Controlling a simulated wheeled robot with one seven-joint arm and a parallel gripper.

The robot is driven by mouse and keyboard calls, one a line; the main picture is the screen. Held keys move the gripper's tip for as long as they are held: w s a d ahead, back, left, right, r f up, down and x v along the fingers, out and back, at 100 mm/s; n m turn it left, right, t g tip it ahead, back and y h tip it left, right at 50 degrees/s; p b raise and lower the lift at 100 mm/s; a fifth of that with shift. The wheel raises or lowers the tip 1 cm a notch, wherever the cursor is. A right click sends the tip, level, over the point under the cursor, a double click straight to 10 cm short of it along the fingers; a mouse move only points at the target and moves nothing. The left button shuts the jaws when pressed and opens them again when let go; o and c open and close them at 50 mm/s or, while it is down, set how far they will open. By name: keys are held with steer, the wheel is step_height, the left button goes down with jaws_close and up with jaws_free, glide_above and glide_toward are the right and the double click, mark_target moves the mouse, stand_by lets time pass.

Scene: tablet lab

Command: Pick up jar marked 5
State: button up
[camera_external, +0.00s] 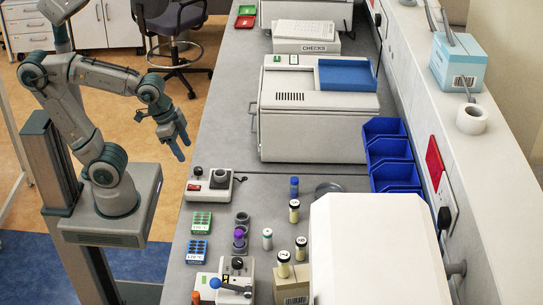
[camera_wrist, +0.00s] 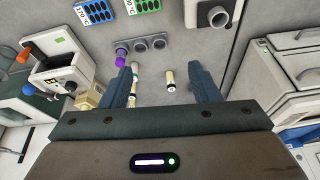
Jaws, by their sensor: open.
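The marks are too small to tell surely which is 5. My gripper (camera_external: 180,146) is open and empty, above and left of the bench edge, apart from every jar. In the wrist view a jar (camera_wrist: 169,82) shows between the spread fingers (camera_wrist: 164,68); the left finger partly covers things behind it.
A three-hole holder (camera_external: 240,232) with a purple-capped tube (camera_external: 239,238) and a white vial (camera_external: 267,239) stand left of the jars. A large white machine (camera_external: 375,250) closes off the right. Blue bins (camera_external: 388,150) are at the wall.

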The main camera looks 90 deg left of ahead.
steer(key=w+m+g+b, duration=0.15)
steer(key=w+m, duration=0.25)
steer(key=w, duration=0.5)
steer(key=m+g+b, duration=0.2)
steer(key=m+b, duration=0.4)
steer(key=m, duration=0.6)
glide_above(294, 212)
steer(key=a, duration=0.2)
steer(key=f, duration=1.2)
steer(key=shift+w+d, duration=0.15)
steer(key=shift+w, duration=0.05)
steer(key=shift+w+f, duration=0.15)
steer(key=shift+f, duration=0.1)
step_height(294, 212, down, 8)
steer(key=shift+f, duration=0.15)
steer(key=shift+s+f+p, duration=0.15)
steer(key=shift+f+p, duration=0.35)
steer(key=shift+f, duration=0.85)
steer(key=shift+s+f+p, duration=0.15)
steer(key=shift+f+p, duration=0.3)
steer(key=shift+f, duration=0.85)
steer(key=c, duration=1.1)
